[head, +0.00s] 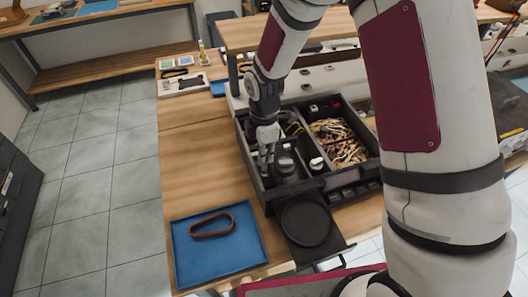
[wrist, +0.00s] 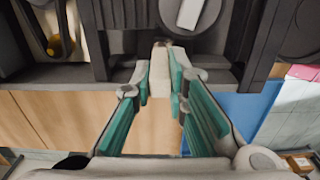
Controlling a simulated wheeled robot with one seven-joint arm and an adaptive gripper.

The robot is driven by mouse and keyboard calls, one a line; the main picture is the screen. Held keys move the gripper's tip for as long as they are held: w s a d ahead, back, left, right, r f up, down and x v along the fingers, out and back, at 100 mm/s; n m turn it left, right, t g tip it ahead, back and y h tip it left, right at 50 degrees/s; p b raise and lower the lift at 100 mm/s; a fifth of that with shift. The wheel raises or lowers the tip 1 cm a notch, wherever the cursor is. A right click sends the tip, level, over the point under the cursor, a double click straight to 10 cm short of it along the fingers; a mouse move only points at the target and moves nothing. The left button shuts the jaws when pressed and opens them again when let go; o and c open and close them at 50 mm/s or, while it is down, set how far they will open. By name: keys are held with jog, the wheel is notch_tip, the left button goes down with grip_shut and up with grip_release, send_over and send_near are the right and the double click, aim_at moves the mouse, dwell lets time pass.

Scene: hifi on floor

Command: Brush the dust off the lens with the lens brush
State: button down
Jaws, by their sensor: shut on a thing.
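My gripper (head: 265,160) reaches down into the left part of a black divided organizer (head: 345,180). In the wrist view its teal-padded fingers (wrist: 161,80) are closed on a narrow pale piece (wrist: 160,84), which looks like the handle of the lens brush. Its bristles cannot be made out. A dark round body (head: 287,172), apparently the lens, stands just right of the gripper in the organizer. In the wrist view a dark round shape with a pale patch (wrist: 190,12), likely the same lens, is beyond the fingertips, cut by the top edge. Contact between brush and lens cannot be told.
A black round pad (head: 306,223) lies in front of the organizer. A blue tray (head: 180,250) with a brown strap loop (head: 212,233) is at the front left. Tangled cables (head: 340,142) fill a right compartment. Bare wood (head: 195,165) lies left of the organizer.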

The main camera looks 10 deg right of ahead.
jog(key=shift+s+d+p, duration=0.15)
jog(key=shift+s+p, duration=0.3)
jog(key=shift+s, duration=0.4)
jog(key=shift+w+r, duration=0.1)
jog(key=shift+r, duration=0.15)
dwell(1.0)
jog(key=shift+f, duration=0.25)
dwell(0.8)
jog(key=shift+w+a+b, duration=0.2)
jog(key=shift+w+b, duration=0.4)
jog(key=shift+w, duration=0.3)
jog(key=shift+r, duration=0.25)
dwell(0.6)
jog(key=shift+s+f, duration=0.1)
jog(key=shift+f, duration=0.15)
dwell(1.4)
jog(key=shift+s+d+r+p, duration=0.1)
jog(key=shift+s+d+p, duration=0.1)
jog(key=shift+s+p, duration=0.5)
dwell(0.8)
